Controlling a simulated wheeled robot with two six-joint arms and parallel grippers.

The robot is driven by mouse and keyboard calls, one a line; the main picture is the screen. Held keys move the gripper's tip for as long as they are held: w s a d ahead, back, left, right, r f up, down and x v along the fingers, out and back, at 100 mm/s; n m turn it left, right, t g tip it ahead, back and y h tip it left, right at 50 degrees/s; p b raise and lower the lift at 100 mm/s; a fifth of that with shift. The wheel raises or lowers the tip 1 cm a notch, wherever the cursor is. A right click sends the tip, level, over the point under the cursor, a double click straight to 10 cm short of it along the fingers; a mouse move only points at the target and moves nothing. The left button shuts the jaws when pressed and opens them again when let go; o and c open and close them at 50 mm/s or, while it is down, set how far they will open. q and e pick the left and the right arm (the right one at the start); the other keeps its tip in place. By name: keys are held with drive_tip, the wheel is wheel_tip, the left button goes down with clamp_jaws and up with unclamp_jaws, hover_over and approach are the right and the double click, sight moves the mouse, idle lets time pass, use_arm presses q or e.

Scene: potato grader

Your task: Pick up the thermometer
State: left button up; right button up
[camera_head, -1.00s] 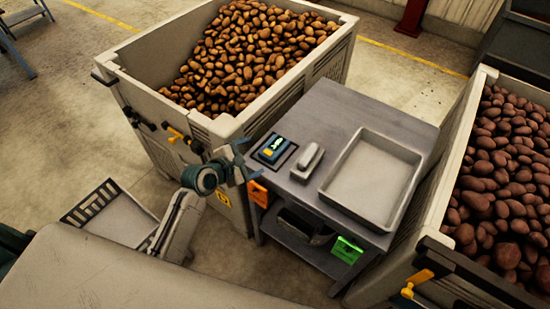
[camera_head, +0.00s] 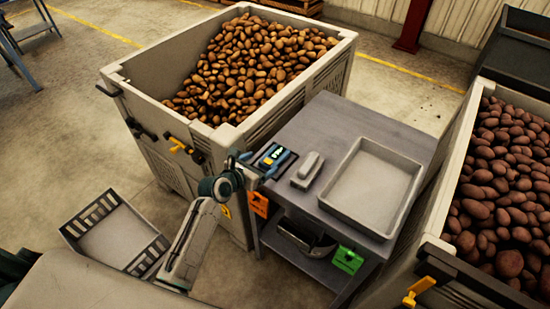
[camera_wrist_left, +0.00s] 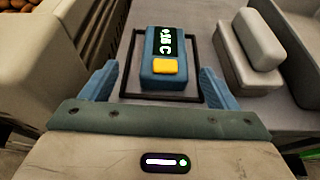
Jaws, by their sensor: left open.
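The thermometer (camera_head: 272,155) is a small blue block with a dark display and a yellow button. It lies in a dark rectangular frame at the table's left edge. In the left wrist view the thermometer (camera_wrist_left: 166,58) is upright in the picture, between and just ahead of the blue fingers. My left gripper (camera_head: 268,162) is at the table's left edge, right by the thermometer. In the wrist view the left gripper (camera_wrist_left: 160,86) is open, one finger on each side, with gaps to the thermometer. My right gripper is not in view.
A pale grey two-part object (camera_head: 305,170) lies right of the thermometer; it also shows in the wrist view (camera_wrist_left: 250,50). A shallow tray (camera_head: 411,190) takes up the table's (camera_head: 330,120) right side. Potato bins stand behind (camera_head: 140,90) and at right (camera_head: 448,190).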

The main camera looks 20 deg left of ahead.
sight(268, 161)
use_arm(q)
drive_tip(key=x, duration=0.5)
drive_tip(key=shift+s+d+p, duration=0.15)
drive_tip(key=shift+d+p, duration=0.15)
drive_tip(key=shift+p, duration=0.1)
drive_tip(key=shift+s, duration=0.1)
drive_tip(key=shift+c, duration=0.4)
drive_tip(key=c, duration=1.1)
